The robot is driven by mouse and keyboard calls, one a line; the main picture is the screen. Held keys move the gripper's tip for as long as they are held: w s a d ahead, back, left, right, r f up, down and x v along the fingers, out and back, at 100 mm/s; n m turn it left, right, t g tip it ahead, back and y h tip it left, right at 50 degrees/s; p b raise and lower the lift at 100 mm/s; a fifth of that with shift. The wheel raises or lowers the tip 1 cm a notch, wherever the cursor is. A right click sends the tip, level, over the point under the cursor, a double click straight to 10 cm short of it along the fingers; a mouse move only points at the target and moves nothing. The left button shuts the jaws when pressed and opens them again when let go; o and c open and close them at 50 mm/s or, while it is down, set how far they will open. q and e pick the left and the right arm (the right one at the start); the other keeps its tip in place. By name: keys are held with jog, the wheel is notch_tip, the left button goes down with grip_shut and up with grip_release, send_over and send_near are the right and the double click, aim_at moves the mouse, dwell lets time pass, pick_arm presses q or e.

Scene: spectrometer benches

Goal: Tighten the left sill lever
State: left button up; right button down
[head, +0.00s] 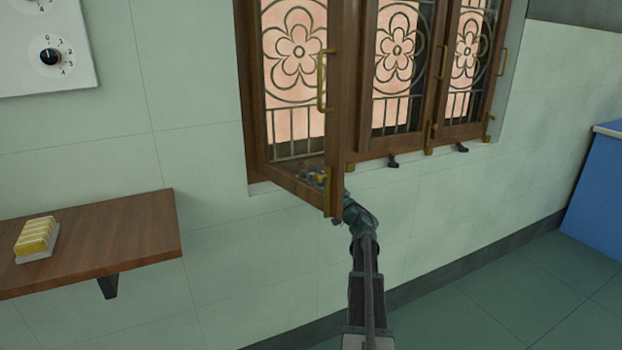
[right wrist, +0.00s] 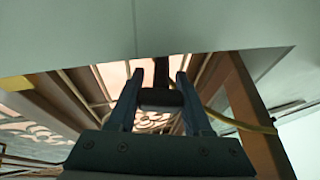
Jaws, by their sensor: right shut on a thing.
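A wooden window (head: 357,90) with flower grilles is set in the wall, and its left sash (head: 338,110) stands swung open into the room. My right gripper (head: 314,177) is at the sill behind the open sash's lower frame, partly hidden by it. In the right wrist view the fingers of my right gripper (right wrist: 159,76) are shut on a dark lever (right wrist: 160,97), which sits crosswise between them with a dark stem beyond. I take it as the left sill lever; in the head view it cannot be made out. My left gripper is not in view.
Two more black levers, a middle one (head: 393,160) and a right one (head: 462,147), sit along the sill. A wooden shelf (head: 110,235) with a yellow block (head: 36,236) is at left. A blue bench (head: 598,190) stands far right.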

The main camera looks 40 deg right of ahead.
jog(key=shift+w+d+n+g+y, duration=0.15)
jog(key=shift+d+n+y, duration=0.35)
jog(key=shift+y, duration=0.65)
jog(key=shift+s+d+n+g+y, duration=0.1)
jog(key=shift+d+n+y, duration=0.15)
jog(key=shift+n+y, duration=0.7)
jog(key=shift+w+d+n+g+y, duration=0.15)
jog(key=shift+d+n+y, duration=0.2)
jog(key=shift+y, duration=1.05)
jog(key=shift+c, duration=1.6)
grip_release()
jog(key=b+v, duration=0.5)
jog(key=v, duration=0.9)
jog(key=shift+d+r, duration=0.1)
